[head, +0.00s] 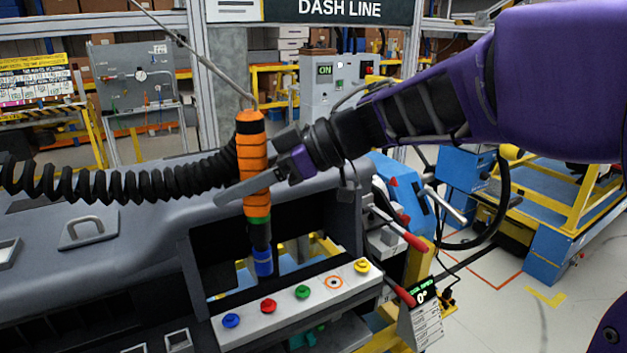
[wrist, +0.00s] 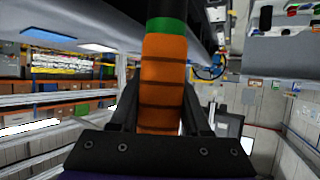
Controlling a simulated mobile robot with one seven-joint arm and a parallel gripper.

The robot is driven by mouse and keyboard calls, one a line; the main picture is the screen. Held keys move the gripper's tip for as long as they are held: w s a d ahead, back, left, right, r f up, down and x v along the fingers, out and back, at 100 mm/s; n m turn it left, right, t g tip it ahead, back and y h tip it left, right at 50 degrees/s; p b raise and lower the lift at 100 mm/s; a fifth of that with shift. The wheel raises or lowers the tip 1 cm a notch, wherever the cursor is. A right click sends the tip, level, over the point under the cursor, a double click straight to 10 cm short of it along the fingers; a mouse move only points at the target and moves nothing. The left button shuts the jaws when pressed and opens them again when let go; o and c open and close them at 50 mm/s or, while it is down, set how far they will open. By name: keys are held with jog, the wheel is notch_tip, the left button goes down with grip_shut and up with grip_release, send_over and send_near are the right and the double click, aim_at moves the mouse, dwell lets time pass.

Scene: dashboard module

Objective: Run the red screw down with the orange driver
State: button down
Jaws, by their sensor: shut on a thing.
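The orange driver (head: 252,160) hangs upright from a cable, with a green band and a blue tip at its lower end. My gripper (head: 250,188) is shut on the driver's orange grip. The grip also fills the middle of the wrist view (wrist: 162,85), between my fingers. The red screw (head: 268,306) sits on a light strip (head: 240,333) at the front of the dashboard. The driver's blue tip is above the strip and apart from it, up and slightly left of the red screw in the head view.
A black coiled hose (head: 110,185) runs left from behind the driver. Red-handled clamps (head: 400,291) stand right of the strip.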

jog(key=shift+r, duration=0.2)
notch_tip(320, 180, down, 7)
jog(key=b, duration=0.1)
dwell(0.6)
jog(key=shift+p, duration=0.5)
dwell(0.8)
